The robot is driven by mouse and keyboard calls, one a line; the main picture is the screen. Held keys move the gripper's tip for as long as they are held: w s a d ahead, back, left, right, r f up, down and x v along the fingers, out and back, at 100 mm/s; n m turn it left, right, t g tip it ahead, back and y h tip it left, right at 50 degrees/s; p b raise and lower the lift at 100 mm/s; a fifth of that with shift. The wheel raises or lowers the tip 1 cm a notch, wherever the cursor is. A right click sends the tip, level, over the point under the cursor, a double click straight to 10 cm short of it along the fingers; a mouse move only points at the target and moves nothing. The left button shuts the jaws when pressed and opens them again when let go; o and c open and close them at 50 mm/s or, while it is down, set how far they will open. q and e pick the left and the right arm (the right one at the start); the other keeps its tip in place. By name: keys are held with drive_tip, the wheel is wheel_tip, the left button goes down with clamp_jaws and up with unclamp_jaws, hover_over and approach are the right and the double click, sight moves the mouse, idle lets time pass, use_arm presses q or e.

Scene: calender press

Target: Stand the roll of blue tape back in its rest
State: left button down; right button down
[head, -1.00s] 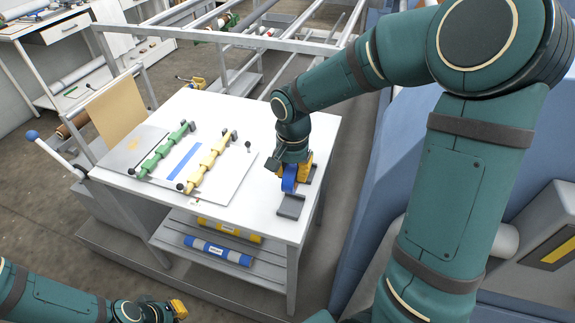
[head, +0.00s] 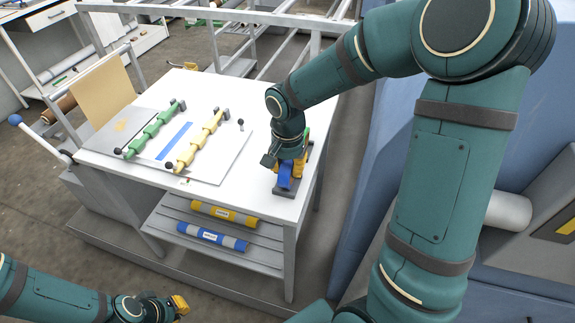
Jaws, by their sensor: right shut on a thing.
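The roll of blue tape (head: 285,175) is upright at the right side of the white table. My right gripper (head: 293,166) reaches down from above and is shut on it, with yellow fingers showing around it. The dark grey rest (head: 287,191) is right under the roll; I cannot tell whether the roll touches its bottom. A small green part shows behind the gripper, partly hidden. My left gripper (head: 181,305) is low at the left, away from the table, and I cannot make out its finger gap.
A grey board (head: 215,168) on the table (head: 255,205) carries a green roller (head: 155,130), a yellow roller (head: 199,142) and a blue strip (head: 174,141). Yellow and blue rolls (head: 212,238) lie on the shelf below. The table's front right corner is clear.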

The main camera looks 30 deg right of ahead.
drive_tip(key=c, duration=0.8)
unclamp_jaws()
wheel_tip(320, 180, up, 12)
idle(0.5)
